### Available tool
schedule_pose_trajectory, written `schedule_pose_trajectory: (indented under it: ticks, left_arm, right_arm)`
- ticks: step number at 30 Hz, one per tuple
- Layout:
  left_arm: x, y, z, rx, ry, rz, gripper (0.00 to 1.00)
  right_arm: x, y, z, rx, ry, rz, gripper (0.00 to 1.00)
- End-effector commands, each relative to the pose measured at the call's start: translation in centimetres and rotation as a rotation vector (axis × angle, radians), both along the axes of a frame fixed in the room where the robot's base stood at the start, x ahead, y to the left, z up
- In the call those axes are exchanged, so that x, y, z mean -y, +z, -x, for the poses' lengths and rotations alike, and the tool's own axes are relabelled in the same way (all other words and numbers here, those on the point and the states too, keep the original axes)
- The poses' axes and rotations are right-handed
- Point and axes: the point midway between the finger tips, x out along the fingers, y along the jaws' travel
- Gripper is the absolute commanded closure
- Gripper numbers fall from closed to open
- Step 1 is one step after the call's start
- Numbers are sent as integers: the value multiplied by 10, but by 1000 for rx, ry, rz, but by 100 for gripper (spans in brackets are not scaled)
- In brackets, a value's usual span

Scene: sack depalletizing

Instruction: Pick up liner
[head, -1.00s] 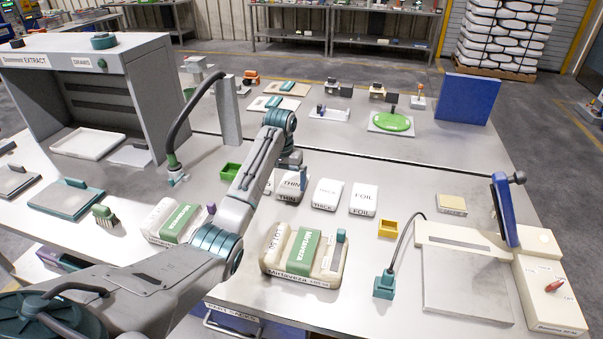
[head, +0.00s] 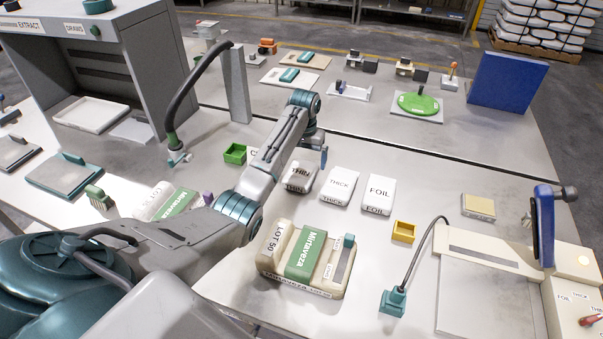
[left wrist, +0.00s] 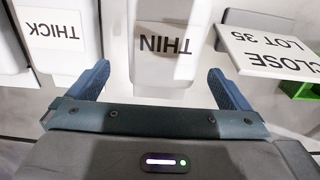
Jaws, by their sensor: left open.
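Three white liner packs lie in a row on the table: THIN (head: 299,178), THICK (head: 339,187) and FOIL (head: 378,193). My left gripper (head: 312,148) is at the far side of the THIN pack, which my forearm borders on the left. In the left wrist view, my left gripper (left wrist: 158,72) is open and empty. The THIN pack (left wrist: 163,62) shows between its two blue fingers, and the THICK pack (left wrist: 62,40) lies to the left. I cannot tell the height of the fingers above the pack. My right gripper is not in view.
A CLOSE LOT 35 card (left wrist: 275,50) and green bin (head: 235,153) are near the THIN pack. A yellow bin (head: 403,231) is right of FOIL. A Mirtaveza sack (head: 305,256) lies in front, a sealer with blue lever (head: 543,225) at right. A grey post (head: 236,85) stands behind.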

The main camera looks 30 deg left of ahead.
Motion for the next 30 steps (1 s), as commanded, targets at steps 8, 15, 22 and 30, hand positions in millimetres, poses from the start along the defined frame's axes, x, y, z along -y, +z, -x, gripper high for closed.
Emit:
schedule_pose_trajectory:
  ticks: [8, 15, 22, 30]
  left_arm:
    - [-4, -38, 1, -3, 1, 1, 0]
    - [-4, -46, 1, 0, 0, -1, 0]
    - [-4, -46, 1, -1, 0, 0, 0]
    - [-4, -49, 1, -2, 0, 0, 0]
  right_arm:
    - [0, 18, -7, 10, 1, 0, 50]
    - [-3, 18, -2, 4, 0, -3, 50]
    - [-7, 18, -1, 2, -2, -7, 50]
    - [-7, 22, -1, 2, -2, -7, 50]
